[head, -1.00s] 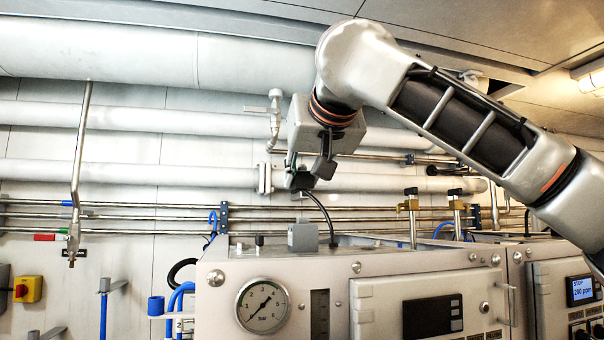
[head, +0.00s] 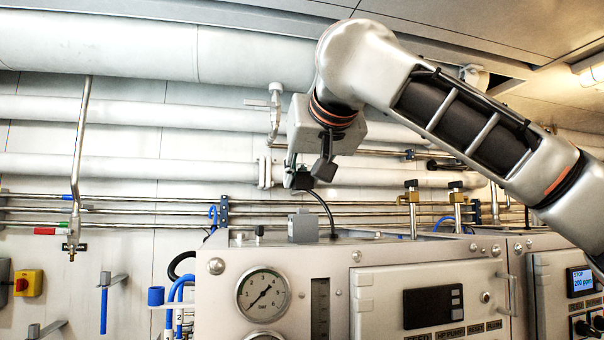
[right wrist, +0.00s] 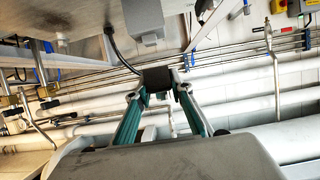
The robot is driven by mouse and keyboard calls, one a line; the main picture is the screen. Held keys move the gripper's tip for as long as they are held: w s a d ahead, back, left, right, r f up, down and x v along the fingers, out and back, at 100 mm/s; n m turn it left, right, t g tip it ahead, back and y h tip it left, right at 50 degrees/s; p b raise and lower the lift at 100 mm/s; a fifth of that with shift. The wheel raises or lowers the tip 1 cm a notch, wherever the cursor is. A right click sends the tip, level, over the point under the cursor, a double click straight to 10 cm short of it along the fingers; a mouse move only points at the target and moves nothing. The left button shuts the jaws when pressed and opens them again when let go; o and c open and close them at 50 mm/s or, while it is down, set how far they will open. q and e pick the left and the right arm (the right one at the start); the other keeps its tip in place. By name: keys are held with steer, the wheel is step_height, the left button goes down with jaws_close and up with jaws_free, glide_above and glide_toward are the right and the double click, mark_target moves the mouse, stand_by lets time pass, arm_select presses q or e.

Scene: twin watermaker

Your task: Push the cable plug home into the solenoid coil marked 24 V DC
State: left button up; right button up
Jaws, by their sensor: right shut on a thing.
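My right gripper (head: 302,181) points down from the upper middle of the head view. It is shut on a small black cable plug (right wrist: 157,78), which shows between the two green-sided fingers in the right wrist view. A black cable (head: 327,208) runs from the plug to the cabinet top. The grey box-shaped solenoid coil (head: 302,227) stands upright on the cabinet top, below the plug with a clear gap. It also shows in the right wrist view (right wrist: 143,17). No marking can be read on it. My left gripper is not in view.
The coil sits on a grey cabinet (head: 335,258) with a pressure gauge (head: 263,294) on its front. Brass valves (head: 411,200) stand to the right. Blue hoses (head: 182,292) hang at the left. Pipes (head: 120,168) line the wall behind.

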steer(key=shift+f, duration=0.75)
steer(key=shift+f+b, duration=0.3)
steer(key=shift+b, duration=0.05)
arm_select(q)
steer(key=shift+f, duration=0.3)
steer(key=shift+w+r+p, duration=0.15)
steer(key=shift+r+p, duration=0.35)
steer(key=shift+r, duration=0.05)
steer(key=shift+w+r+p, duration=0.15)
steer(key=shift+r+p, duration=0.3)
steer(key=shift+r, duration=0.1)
arm_select(e)
steer(key=shift+r, duration=0.1)
stand_by(0.6)
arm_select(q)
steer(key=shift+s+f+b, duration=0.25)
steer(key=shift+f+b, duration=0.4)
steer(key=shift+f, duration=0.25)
arm_select(e)
steer(key=shift+f, duration=1.25)
steer(key=o, duration=1)
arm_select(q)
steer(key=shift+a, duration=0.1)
arm_select(e)
steer(key=v, duration=1.2)
